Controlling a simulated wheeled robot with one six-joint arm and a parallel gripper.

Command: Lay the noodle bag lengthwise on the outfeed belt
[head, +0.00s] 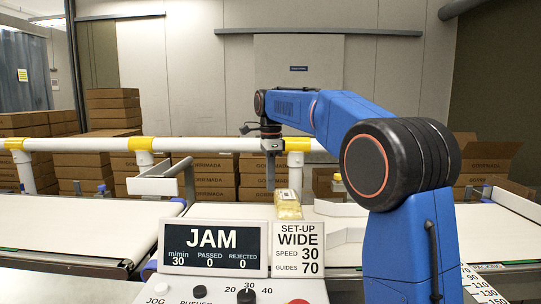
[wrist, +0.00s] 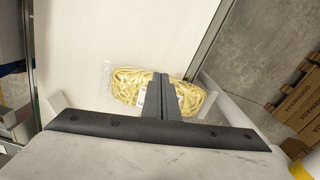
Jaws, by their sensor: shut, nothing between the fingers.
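The noodle bag (wrist: 128,84) is a clear bag of yellow noodles with a white label. In the wrist view it lies crosswise on the white belt (wrist: 120,30), between two pale guide ends. In the head view the bag (head: 288,211) shows just behind the display panel, its long side pointing away from me. My gripper (head: 270,186) points down beside the bag in the head view. In the wrist view its fingers (wrist: 160,82) are together, empty, and cover part of the bag. I cannot tell whether the fingertips touch it.
The display panel (head: 213,247) reads JAM, and a set-up card (head: 298,249) reads WIDE. A white rail with yellow bands (head: 75,144) runs behind the belts. Another belt (head: 70,232) lies at the left. Stacked cartons (head: 112,110) stand behind. The belt beyond the bag is clear.

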